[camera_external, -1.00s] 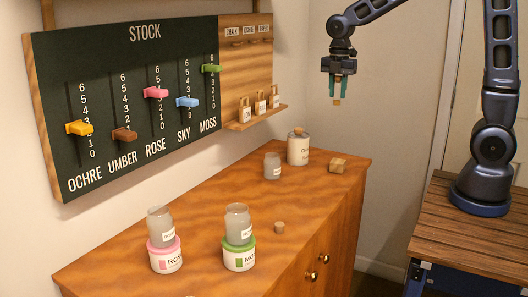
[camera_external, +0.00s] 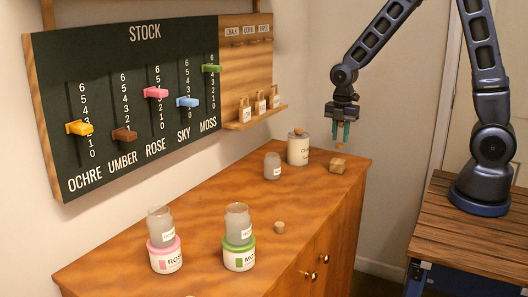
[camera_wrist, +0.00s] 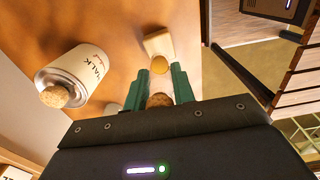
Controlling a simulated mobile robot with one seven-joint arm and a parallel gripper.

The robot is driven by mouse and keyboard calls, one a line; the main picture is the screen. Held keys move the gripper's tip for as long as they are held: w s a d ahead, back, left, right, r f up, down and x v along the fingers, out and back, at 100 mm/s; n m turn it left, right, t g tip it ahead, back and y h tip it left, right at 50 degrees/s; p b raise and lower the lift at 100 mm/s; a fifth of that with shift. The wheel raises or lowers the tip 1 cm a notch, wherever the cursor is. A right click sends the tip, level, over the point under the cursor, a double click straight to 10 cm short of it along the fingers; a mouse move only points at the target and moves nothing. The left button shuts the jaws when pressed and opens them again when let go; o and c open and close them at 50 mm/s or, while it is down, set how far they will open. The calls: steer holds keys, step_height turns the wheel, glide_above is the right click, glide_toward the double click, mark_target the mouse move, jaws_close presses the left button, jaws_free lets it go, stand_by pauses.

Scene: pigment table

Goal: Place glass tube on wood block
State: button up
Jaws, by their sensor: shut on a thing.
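My gripper (camera_external: 340,136) is shut on a slim glass tube, which hangs upright between the teal fingers above the right far end of the cabinet. Yellow matter shows at the tube's lower end (camera_external: 340,146). In the wrist view my gripper's fingers (camera_wrist: 160,73) flank a brown cork (camera_wrist: 158,101), with the yellow end (camera_wrist: 158,64) beyond it. The clear glass itself is hard to make out. The small wood block (camera_external: 337,165) sits on the cabinet top below the tube. The block also shows in the wrist view (camera_wrist: 158,43), partly covered by the tube's end. The tube appears apart from the block.
A white corked chalk jar (camera_external: 298,151) and a small glass jar (camera_external: 273,168) stand left of the block. Further forward are two pots topped by glass jars (camera_external: 160,225) (camera_external: 238,222) and a loose cork (camera_external: 279,227). The cabinet's right edge is close to the block.

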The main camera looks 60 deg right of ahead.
mark_target(339, 148)
steer(key=shift+f, duration=2.25)
steer(key=shift+f, duration=0.1)
steer(key=o, duration=1)
